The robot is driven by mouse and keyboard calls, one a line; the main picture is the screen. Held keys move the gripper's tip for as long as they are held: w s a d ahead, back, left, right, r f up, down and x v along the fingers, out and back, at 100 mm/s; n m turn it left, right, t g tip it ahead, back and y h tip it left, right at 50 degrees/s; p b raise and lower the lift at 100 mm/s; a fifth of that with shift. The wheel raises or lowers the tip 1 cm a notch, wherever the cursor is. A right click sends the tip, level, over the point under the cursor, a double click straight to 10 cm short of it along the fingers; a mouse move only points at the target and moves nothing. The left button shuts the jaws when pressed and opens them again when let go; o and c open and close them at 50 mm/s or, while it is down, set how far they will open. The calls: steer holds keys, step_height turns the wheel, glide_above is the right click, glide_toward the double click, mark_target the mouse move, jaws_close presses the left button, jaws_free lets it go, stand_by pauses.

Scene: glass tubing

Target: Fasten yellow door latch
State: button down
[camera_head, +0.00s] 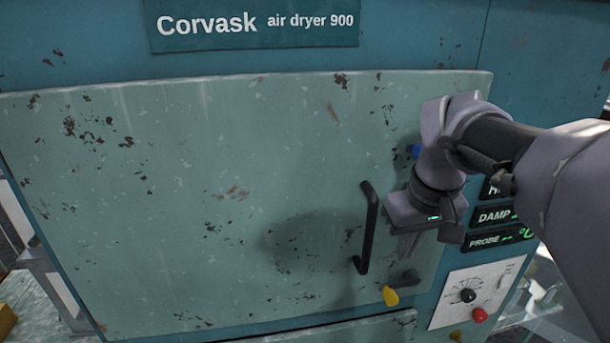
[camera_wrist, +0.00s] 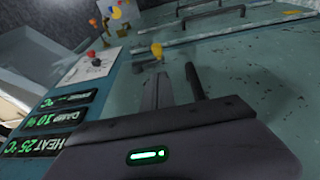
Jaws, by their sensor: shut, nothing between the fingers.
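The yellow latch (camera_head: 391,296) is a short dark lever with a yellow tip near the lower right corner of the pale green door (camera_head: 200,190). Its tip points down and left from the pivot, onto the door's face. It also shows in the wrist view (camera_wrist: 156,50), beyond my fingertips. My gripper (camera_head: 405,254) is shut and empty, pointing down in front of the door, just right of the black handle (camera_head: 367,228). The fingers (camera_wrist: 160,80) appear above and apart from the latch. The door looks shut against the teal cabinet.
A blue knob (camera_head: 415,151) sits higher up, partly hidden by my arm. Right of the door are green-lit displays (camera_head: 495,215) and a white panel (camera_head: 465,297) with a black dial and a red knob (camera_head: 480,315). The handle (camera_wrist: 194,81) stands close beside my fingers.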

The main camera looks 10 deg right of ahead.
glide_toward(391, 294)
steer(key=x, duration=0.5)
steer(key=shift+w+a+f+b, duration=0.1)
steer(key=shift+w+f+b, duration=0.05)
steer(key=shift+w+b, duration=0.2)
steer(key=shift+s+f, duration=0.1)
steer(key=shift+f, duration=0.55)
